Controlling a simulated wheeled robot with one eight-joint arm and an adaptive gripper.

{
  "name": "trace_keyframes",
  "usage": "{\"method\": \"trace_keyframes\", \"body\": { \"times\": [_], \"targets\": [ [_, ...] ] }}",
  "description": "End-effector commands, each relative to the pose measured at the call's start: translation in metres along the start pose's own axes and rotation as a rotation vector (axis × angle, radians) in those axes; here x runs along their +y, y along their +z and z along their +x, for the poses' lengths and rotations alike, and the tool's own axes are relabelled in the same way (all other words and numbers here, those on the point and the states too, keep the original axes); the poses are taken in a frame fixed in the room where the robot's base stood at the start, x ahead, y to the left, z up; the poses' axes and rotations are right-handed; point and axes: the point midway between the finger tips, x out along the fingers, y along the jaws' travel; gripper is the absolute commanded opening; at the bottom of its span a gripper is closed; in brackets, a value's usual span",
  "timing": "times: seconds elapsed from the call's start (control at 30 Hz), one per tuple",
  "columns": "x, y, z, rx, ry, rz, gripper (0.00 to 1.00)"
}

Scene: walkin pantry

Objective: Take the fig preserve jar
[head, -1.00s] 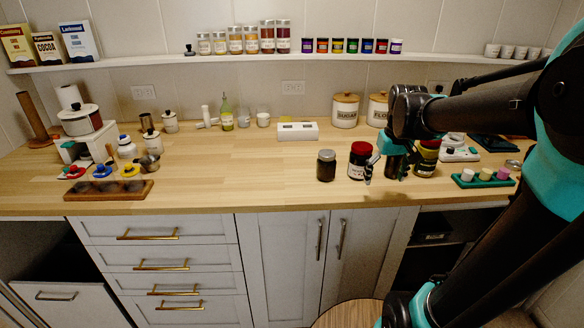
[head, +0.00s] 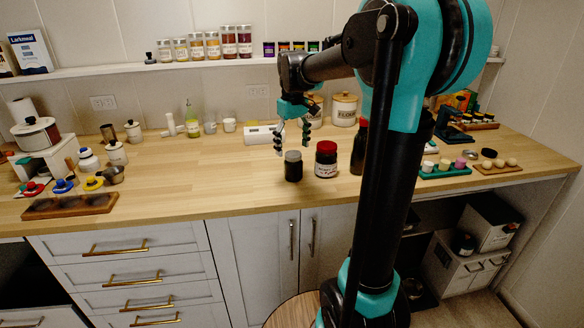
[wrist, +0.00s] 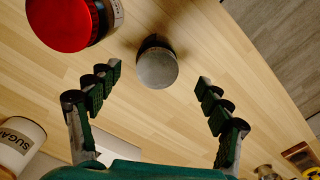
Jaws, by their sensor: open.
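A dark jar with a grey lid (head: 293,166) stands upright on the wooden counter. A red-lidded jar with a pale label (head: 326,160) stands just right of it. A taller dark container (head: 358,148) is partly hidden behind my arm. I cannot read which label says fig preserve. My gripper (head: 293,140) is open and empty, pointing down above and a little behind the grey-lidded jar. In the wrist view, my gripper (wrist: 158,78) has the grey lid (wrist: 156,67) ahead between its spread fingers, not touching. The red lid (wrist: 68,22) is at upper left, outside the fingers.
A green tray of small pots (head: 444,170) is to the right.

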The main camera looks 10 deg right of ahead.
Motion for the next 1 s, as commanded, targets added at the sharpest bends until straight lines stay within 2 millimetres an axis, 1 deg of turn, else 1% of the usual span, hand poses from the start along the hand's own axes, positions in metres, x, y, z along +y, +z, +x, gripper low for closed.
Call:
{"method": "trace_keyframes", "body": {
  "times": [0.03, 0.1, 0.2, 0.37, 0.6, 0.7, 0.8, 1.0],
  "targets": [
    [0.000, 0.000, 0.009, 0.000, 0.000, 0.000, 0.79],
    [0.000, 0.000, 0.019, 0.000, 0.000, 0.000, 0.79],
    [0.000, 0.000, 0.027, 0.000, 0.000, 0.000, 0.79],
    [0.001, 0.000, 0.036, 0.000, 0.000, 0.001, 0.79],
    [0.002, -0.002, 0.069, 0.000, 0.000, 0.001, 0.79],
    [0.002, -0.002, 0.079, 0.000, 0.000, 0.001, 0.79],
    [0.002, -0.002, 0.083, 0.000, 0.000, 0.001, 0.79],
    [0.002, -0.002, 0.083, 0.000, 0.000, 0.001, 0.79]
  ]
}}
